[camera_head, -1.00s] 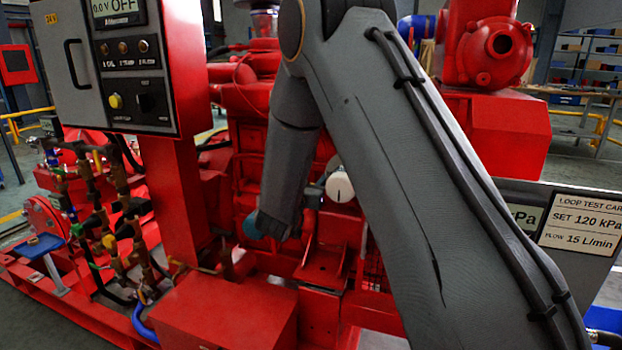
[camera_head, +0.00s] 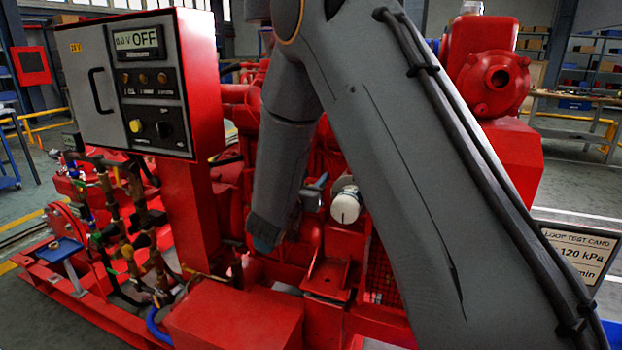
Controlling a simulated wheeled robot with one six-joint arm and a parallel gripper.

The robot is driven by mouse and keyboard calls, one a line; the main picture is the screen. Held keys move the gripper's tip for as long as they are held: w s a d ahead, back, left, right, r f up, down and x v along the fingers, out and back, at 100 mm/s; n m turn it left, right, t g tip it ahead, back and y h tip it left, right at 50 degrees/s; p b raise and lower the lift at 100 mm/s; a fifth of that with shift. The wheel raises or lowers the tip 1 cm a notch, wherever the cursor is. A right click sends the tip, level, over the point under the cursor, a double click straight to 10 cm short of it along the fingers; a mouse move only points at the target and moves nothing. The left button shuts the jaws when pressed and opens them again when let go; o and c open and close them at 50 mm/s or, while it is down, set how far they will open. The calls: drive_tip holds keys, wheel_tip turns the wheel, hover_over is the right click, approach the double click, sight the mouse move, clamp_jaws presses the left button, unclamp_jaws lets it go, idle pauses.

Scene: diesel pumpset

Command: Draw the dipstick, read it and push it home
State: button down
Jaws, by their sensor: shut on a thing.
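My arm runs down across the middle of the head view and hides much of the red engine (camera_head: 233,100). My wrist, with a teal end, hangs in front of the engine's side. My gripper's fingers do not show; they are hidden behind my own arm. I cannot make out the dipstick, its tube or any reading on it. To the right of my wrist, a white round part (camera_head: 345,206) with a dark mark shows on the engine. A small grey piece (camera_head: 312,196) shows beside it; I cannot tell what it is.
A control box (camera_head: 95,120) showing OFF stands left on a red post (camera_head: 180,220). Pipes and valves (camera_head: 120,225) crowd the lower left. A red box (camera_head: 235,318) is in front. A red pump casing (camera_head: 490,80) and test card (camera_head: 580,250) are right.

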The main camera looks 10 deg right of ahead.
drive_tip(key=c, duration=1.2)
unclamp_jaws()
drive_tip(key=shift+w+a, duration=0.1)
drive_tip(key=shift+a, duration=0.1)
drive_tip(key=shift+o, duration=0.8)
drive_tip(key=shift+d, duration=0.1)
drive_tip(key=v, duration=0.7)
drive_tip(key=shift+s, duration=0.4)
drive_tip(key=shift+a, duration=0.2)
